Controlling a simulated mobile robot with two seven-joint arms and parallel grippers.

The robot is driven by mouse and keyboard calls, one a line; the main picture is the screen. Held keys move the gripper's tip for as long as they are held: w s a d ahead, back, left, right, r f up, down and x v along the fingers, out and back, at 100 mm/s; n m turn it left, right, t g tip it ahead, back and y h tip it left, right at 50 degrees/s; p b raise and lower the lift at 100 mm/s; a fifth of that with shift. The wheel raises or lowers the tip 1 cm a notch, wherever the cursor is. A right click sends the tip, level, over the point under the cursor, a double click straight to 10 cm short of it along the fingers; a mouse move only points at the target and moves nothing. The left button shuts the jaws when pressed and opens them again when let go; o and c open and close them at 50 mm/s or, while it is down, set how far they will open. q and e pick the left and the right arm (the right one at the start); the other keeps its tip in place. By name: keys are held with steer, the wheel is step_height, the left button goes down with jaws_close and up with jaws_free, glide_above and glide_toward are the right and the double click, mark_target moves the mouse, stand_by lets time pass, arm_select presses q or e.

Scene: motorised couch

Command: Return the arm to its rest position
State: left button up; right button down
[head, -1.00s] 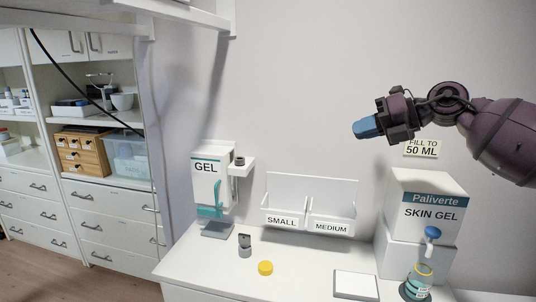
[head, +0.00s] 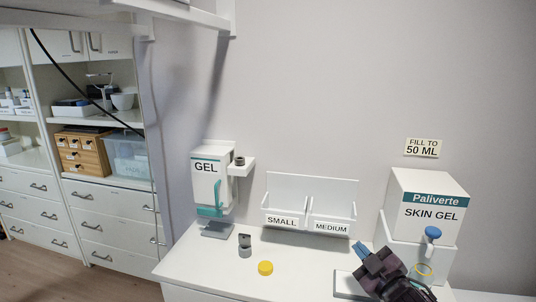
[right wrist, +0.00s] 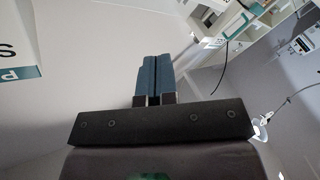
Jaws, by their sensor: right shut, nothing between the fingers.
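My right gripper (head: 360,250) is low at the lower right of the head view, in front of the white pad on the counter. Its blue fingers are together and empty, as the right wrist view (right wrist: 153,80) also shows. My left gripper is not in view.
The white counter (head: 210,265) holds a yellow cap (head: 265,268) and a small grey item (head: 245,245). A GEL dispenser (head: 208,180), a SMALL/MEDIUM bin (head: 312,190) and a Paliverte box (head: 430,205) stand along the wall. Shelves (head: 80,150) are at left.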

steer(key=s+d+f+m+g+h, duration=0.3)
steer(key=s+f+m, duration=0.2)
steer(key=s+f, duration=0.8)
steer(key=s+d+f+m+g+h, duration=0.3)
steer(key=s+f+m, duration=0.2)
steer(key=s+f, duration=0.8)
steer(key=shift+s, duration=1.1)
